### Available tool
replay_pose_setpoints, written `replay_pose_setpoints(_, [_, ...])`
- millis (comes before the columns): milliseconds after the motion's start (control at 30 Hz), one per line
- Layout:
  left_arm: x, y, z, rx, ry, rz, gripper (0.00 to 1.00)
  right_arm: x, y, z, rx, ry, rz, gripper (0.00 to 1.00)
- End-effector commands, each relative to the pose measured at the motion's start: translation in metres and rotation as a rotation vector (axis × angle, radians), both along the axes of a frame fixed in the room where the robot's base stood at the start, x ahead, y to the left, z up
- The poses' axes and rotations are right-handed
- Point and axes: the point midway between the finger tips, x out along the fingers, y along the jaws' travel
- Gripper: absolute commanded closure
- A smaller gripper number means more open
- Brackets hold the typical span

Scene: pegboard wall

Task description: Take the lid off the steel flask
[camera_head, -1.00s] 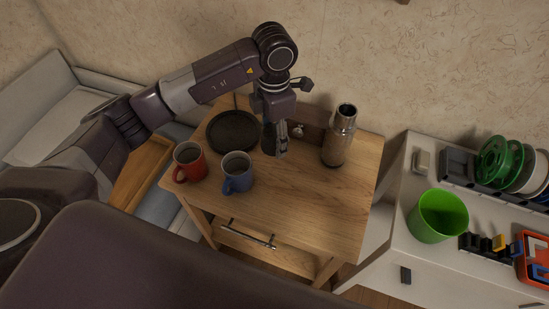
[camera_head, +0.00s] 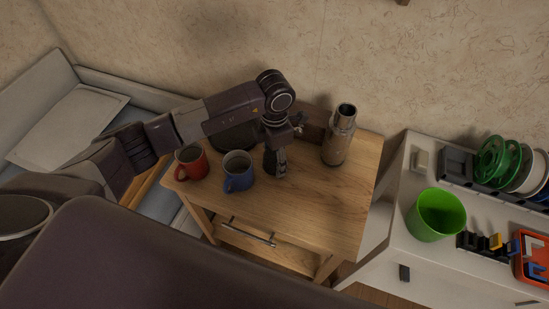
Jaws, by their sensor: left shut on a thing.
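The steel flask (camera_head: 338,140) stands upright on the right back part of the small wooden table. Its top shows a steel collar around a dark round mouth, with no lid seen on it. My left gripper (camera_head: 281,172) points down over the middle of the table, left of the flask and apart from it. It is shut on a small dark thing (camera_head: 269,162), partly hidden by the fingers. I cannot make out for sure whether this is the lid. I cannot tell whether it touches the table. My right gripper is not in view.
A blue mug (camera_head: 238,174) stands close left of my left gripper, with a red mug (camera_head: 191,162) farther left. My arm partly covers a black round pan (camera_head: 232,138). The table's front right is clear. A green bucket (camera_head: 436,215) stands on the white cabinet.

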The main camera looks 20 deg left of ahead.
Motion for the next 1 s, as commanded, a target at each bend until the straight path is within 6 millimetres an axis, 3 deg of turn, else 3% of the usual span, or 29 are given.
replay_pose_setpoints(67, [0.0, 0.0, -0.004, 0.0, 0.0, 0.0, 0.8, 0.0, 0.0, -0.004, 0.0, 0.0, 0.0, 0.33])
replay_pose_setpoints(100, [0.0, 0.0, -0.004, 0.0, 0.0, 0.0, 0.5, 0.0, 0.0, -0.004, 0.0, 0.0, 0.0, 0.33])
replay_pose_setpoints(267, [0.0, 0.0, -0.002, 0.0, 0.0, 0.0, 0.33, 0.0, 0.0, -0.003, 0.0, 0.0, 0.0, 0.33])
replay_pose_setpoints(667, [0.001, 0.0, 0.005, 0.0, -0.001, -0.001, 0.33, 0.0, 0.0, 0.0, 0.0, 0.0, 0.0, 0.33])
replay_pose_setpoints(1000, [0.002, 0.0, 0.075, -0.001, -0.006, -0.002, 0.33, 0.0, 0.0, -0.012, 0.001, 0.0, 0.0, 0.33])
